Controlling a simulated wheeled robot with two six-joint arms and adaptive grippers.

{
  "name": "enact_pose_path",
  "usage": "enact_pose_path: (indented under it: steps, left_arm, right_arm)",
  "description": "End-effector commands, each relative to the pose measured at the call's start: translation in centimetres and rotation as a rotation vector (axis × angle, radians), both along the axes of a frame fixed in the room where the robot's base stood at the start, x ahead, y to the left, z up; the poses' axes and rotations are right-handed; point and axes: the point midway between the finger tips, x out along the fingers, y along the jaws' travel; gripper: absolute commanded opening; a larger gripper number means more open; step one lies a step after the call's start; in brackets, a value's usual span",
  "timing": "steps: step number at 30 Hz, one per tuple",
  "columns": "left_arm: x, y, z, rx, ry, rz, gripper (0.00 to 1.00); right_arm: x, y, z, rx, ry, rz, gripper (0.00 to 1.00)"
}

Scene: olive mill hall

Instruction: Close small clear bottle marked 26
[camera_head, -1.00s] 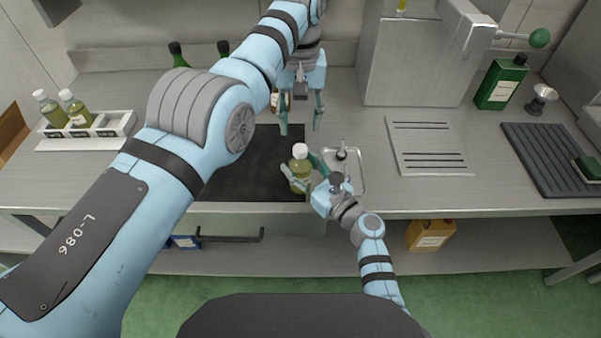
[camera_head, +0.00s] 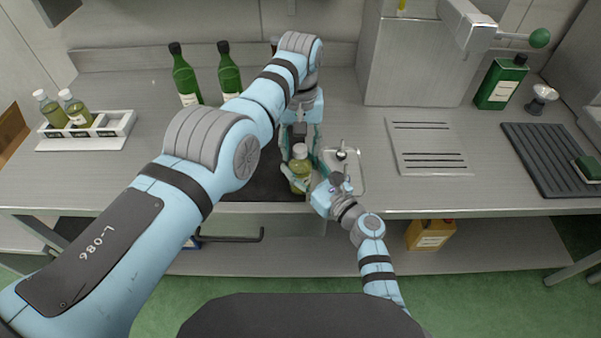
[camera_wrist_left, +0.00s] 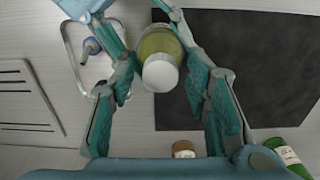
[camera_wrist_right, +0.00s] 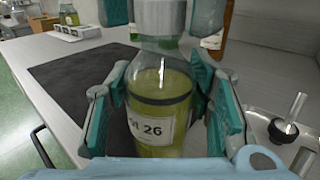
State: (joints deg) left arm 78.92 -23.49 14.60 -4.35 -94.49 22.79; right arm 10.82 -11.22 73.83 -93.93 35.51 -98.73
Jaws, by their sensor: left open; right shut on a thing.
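The small clear bottle marked 26 (camera_wrist_right: 158,118) holds yellow-green liquid and stands upright at the right part of the dark mat. Its white cap (camera_head: 300,150) is on its neck; I cannot tell how tight. My right gripper (camera_head: 304,184) is shut around the bottle's body, one finger on each side, also in the right wrist view (camera_wrist_right: 163,105). My left gripper (camera_head: 299,147) is open above the bottle, its fingers on either side of the cap. In the left wrist view the cap (camera_wrist_left: 160,76) lies between the left fingers (camera_wrist_left: 166,95), with gaps at both sides.
A small steel tray (camera_head: 358,177) with a metal-topped item stands just right of the bottle. A white rack (camera_head: 118,126) with two similar bottles (camera_head: 76,108) is at the left. Green bottles (camera_head: 185,78) stand at the back.

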Motion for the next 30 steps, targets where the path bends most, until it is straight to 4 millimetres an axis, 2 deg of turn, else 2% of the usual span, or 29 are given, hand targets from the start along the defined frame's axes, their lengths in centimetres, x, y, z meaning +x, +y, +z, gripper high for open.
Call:
enact_pose_path:
  steps: [4,12,19,20,24,30]
  left_arm:
    - [0.01,0.01,0.02,0.0,0.0,0.0,0.43]
    - [0.01,0.02,0.04,0.0,0.0,0.0,0.0]
    - [0.02,0.04,0.05,0.001,0.0,-0.011,0.0]
    - [0.01,0.04,0.05,0.001,0.0,-0.011,0.27]
    - [0.02,0.04,0.05,0.001,0.0,-0.011,0.49]
    - [0.01,0.02,0.05,0.0,0.0,-0.012,0.49]
  right_arm:
    - [-0.05,0.0,-0.16,-0.001,0.003,0.0,0.0]
    - [-0.06,-0.01,-0.17,-0.001,0.003,0.0,0.0]
    - [-0.05,-0.02,-0.16,-0.001,0.003,0.0,0.0]
    - [-0.05,-0.02,-0.17,-0.001,0.003,0.0,0.0]
    - [-0.05,-0.02,-0.16,-0.001,0.003,0.0,0.0]
    - [-0.05,-0.02,-0.16,-0.001,0.003,0.0,0.0]
